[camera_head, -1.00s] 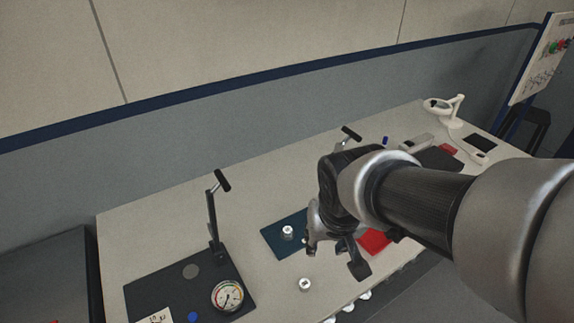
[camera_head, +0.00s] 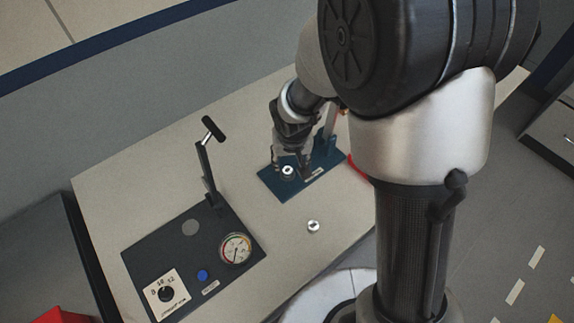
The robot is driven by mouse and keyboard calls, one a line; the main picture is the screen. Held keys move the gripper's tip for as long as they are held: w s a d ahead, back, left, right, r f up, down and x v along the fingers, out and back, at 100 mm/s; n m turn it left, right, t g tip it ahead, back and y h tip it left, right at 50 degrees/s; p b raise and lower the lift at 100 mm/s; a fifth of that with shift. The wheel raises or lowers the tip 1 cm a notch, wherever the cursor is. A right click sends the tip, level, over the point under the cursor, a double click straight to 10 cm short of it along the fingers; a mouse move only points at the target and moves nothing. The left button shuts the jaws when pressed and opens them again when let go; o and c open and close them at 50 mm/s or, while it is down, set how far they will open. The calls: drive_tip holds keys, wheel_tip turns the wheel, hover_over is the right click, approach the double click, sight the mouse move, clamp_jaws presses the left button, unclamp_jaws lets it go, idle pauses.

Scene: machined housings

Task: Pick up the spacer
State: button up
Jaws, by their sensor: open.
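A small round silvery part with a dark centre (camera_head: 287,171) sits on the dark teal plate (camera_head: 327,176). A second small, pale round part with a dark centre (camera_head: 313,226) lies on the bare table in front of the plate. At this size I cannot tell which one is the spacer. My gripper (camera_head: 291,169) points down at the plate, open, with its fingers around or just above the part there. Whether they touch it cannot be seen. My arm hides the right side of the table.
A black panel (camera_head: 155,252) at the left carries a dial gauge (camera_head: 235,248), a blue button (camera_head: 202,275), a knob and an upright lever (camera_head: 206,170). Another upright stands at the plate's back right, close to my gripper. The table (camera_head: 270,213) between panel and plate is clear.

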sight(288, 170)
drive_tip(key=shift+x, duration=1.2)
drive_tip(key=b+x, duration=0.2)
drive_tip(key=x, duration=0.1)
drive_tip(key=b+x, duration=0.1)
drive_tip(key=x, duration=0.1)
drive_tip(key=shift+s+a+f, duration=0.1)
drive_tip(key=shift+a+f, duration=0.05)
drive_tip(key=shift+a, duration=0.1)
clamp_jaws()
drive_tip(key=shift+r, duration=0.2)
